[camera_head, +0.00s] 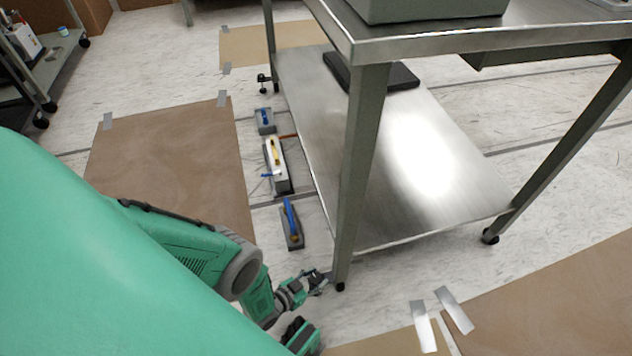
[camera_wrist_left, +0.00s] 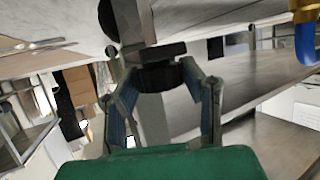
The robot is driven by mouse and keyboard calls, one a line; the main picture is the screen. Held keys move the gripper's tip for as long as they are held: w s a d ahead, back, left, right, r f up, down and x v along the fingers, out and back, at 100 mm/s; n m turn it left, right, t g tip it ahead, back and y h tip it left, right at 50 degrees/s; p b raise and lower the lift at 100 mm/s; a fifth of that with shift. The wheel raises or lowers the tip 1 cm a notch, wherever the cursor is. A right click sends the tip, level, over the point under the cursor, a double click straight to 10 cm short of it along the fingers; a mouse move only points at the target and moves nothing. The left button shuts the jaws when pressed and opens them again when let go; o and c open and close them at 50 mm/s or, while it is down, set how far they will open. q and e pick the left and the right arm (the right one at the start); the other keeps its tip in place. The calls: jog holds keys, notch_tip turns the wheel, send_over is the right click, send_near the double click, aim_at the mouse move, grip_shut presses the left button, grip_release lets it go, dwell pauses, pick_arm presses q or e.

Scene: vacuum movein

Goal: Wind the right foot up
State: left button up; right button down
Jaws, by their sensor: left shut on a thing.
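The steel table's near leg (camera_head: 360,170) ends in a small dark foot (camera_head: 340,286) at the floor. My left gripper (camera_head: 318,281) is low beside this foot, coming in from the left. In the left wrist view, the gripper's two fingers (camera_wrist_left: 165,100) stand on either side of a dark, round part of the foot (camera_wrist_left: 158,78) and are shut on it. Dark wheel-like parts (camera_wrist_left: 107,18) show just above. The exact finger contact is partly hidden. My right gripper is not in view.
The table's lower steel shelf (camera_head: 400,160) is close to the arm. Blue-handled fittings (camera_head: 291,222) stand on the floor left of the table. Another foot (camera_head: 490,236) is at the right. Brown sheets (camera_head: 170,155) are taped to the floor.

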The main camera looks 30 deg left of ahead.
pick_arm(q)
jog(key=o, duration=1.2)
jog(key=v, duration=1.2)
